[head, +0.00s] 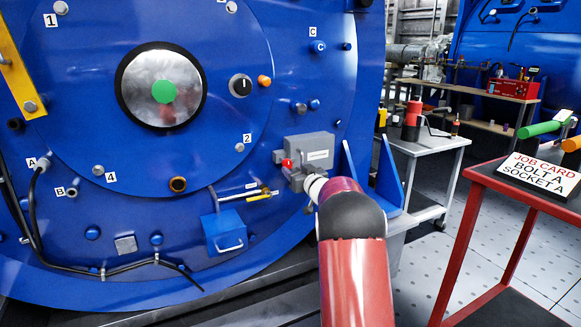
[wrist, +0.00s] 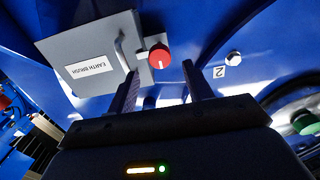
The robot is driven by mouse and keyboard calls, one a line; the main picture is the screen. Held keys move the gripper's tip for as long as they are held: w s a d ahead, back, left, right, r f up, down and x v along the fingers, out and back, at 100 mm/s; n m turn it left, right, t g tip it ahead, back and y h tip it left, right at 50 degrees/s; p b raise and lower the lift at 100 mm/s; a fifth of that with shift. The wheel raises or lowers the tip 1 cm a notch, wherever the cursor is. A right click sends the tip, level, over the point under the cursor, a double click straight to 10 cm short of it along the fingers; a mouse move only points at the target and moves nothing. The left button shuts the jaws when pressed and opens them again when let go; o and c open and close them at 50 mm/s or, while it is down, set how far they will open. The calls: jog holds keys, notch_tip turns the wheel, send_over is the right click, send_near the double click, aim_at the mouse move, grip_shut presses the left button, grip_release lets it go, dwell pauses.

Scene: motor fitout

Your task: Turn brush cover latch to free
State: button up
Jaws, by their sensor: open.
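The brush cover is a grey box (head: 310,147) on the blue motor face. In the wrist view the cover (wrist: 85,50) carries a label reading "EARTH BRUSH" and a grey handle. The latch is a red round knob (wrist: 158,53) with a white mark, at the cover's edge; it also shows in the head view (head: 287,163). My gripper (wrist: 162,80) is open and empty, its two fingers pointing at the knob. The knob appears just beyond and between the fingertips; I cannot tell the remaining gap. In the head view my gripper (head: 296,178) is small and partly hidden by my arm.
A blue box with a handle (head: 224,233) and a yellow-marked rod (head: 258,194) sit left of and below the cover. A blue bracket (head: 378,182) stands to its right. A red trolley (head: 490,178) with a job card is at right.

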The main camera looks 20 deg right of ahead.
aim_at(289, 164)
jog(key=shift+w+a, duration=0.1)
jog(key=shift+w, duration=2)
jog(key=shift+c, duration=0.2)
jog(key=c, duration=0.9)
